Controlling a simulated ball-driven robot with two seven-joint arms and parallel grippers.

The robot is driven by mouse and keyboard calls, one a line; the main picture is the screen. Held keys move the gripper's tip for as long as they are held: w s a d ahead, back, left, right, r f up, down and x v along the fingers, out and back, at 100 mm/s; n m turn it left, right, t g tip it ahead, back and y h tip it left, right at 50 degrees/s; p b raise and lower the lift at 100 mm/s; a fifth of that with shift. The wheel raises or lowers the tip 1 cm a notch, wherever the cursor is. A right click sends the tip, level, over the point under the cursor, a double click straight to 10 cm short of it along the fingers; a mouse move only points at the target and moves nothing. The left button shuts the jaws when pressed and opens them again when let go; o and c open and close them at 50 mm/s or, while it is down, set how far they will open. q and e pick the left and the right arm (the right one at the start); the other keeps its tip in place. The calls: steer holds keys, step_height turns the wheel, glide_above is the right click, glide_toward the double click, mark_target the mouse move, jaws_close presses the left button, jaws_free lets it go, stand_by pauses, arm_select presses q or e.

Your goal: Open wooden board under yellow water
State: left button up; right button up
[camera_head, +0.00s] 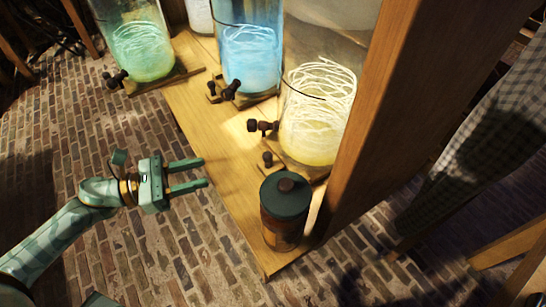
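The jar of yellow water (316,118) stands near the right end of the wooden bench, with a dark tap (262,126) on its left side. A wooden board (312,173) lies under this jar, mostly hidden by it. A small dark knob (268,159) sits at the board's left edge. My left gripper (206,172) is open and empty, left of the board and apart from it. Its two fingers point right, towards the bench edge. My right gripper is not in view.
A dark lidded canister (284,212) stands just in front of the yellow jar. Blue (250,55) and green (142,50) jars with taps stand further back. A thick wooden post (385,110) rises right of the yellow jar. The brick floor (120,240) around my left arm is clear.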

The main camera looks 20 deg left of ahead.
mark_target(267, 154)
arm_select(q)
steer(key=shift+m, duration=0.5)
steer(key=b+x, duration=0.1)
steer(key=x, duration=1.5)
steer(key=shift+w+d+f+b, duration=0.1)
steer(key=shift+w+d+b, duration=0.05)
steer(key=shift+b, duration=0.25)
jaws_close()
